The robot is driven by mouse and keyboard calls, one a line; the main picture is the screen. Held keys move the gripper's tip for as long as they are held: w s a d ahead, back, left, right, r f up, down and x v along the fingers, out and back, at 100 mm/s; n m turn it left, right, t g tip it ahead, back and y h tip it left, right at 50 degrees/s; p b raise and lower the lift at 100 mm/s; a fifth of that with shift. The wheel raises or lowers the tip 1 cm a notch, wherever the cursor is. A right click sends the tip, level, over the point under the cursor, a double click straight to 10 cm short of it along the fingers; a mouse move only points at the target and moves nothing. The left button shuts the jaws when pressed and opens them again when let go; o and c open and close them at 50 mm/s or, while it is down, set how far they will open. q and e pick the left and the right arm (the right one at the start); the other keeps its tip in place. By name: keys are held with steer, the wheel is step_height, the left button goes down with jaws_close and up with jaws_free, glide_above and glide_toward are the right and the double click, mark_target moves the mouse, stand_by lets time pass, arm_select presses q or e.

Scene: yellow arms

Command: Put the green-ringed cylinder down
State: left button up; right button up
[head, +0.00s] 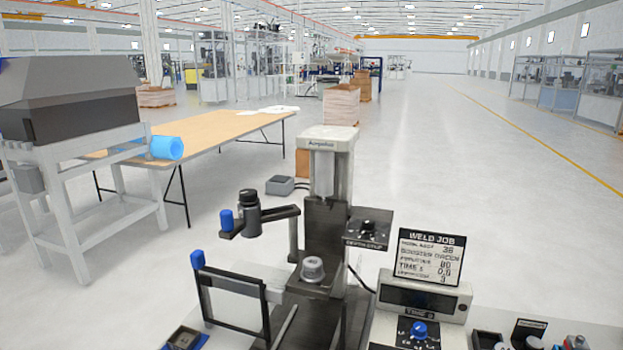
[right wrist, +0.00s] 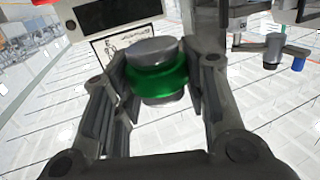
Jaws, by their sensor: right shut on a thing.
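The green-ringed cylinder (right wrist: 157,80) shows in the right wrist view, with grey metal ends and a wide green band around its middle. My right gripper (right wrist: 160,72) is shut on it, one finger on each side of the band. The cylinder is held up with the floor far behind it, and no surface shows touching it. Neither it nor my right gripper shows in the head view. My left gripper is in neither view.
A welding machine stands in front in the head view, with a grey round fixture (head: 313,268), a blue-capped side arm (head: 227,220) and a WELD JOB sign (head: 431,254). Small items (head: 530,335) sit at the lower right. A wooden table (head: 215,130) stands behind left; open floor lies right.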

steer(key=shift+s+d+f, duration=0.2)
steer(key=shift+s+d, duration=0.25)
steer(key=shift+s, duration=0.15)
steer(key=shift+s+f, duration=0.2)
steer(key=shift+s, duration=0.15)
steer(key=s+f, duration=0.2)
steer(key=s, duration=0.5)
steer(key=shift+s+f, duration=0.15)
steer(key=shift+f, duration=0.15)
steer(key=w+a+r+n+g+y, duration=0.2)
steer(key=w+a+n+g+y, duration=0.2)
steer(key=a+n+y, duration=0.2)
steer(key=w+a+r+n+g+y, duration=0.3)
steer(key=w+a+n+g+y, duration=0.1)
steer(key=a+y, duration=0.5)
steer(key=shift+a+n+g, duration=0.6)
steer(key=shift+a+n, duration=0.3)
steer(key=shift+n, duration=0.2)
steer(key=shift+n+g, duration=0.4)
steer(key=shift+g, duration=0.2)
steer(key=shift+d+r+y, duration=0.1)
steer(key=shift+d+y, duration=0.05)
steer(key=shift+y, duration=0.25)
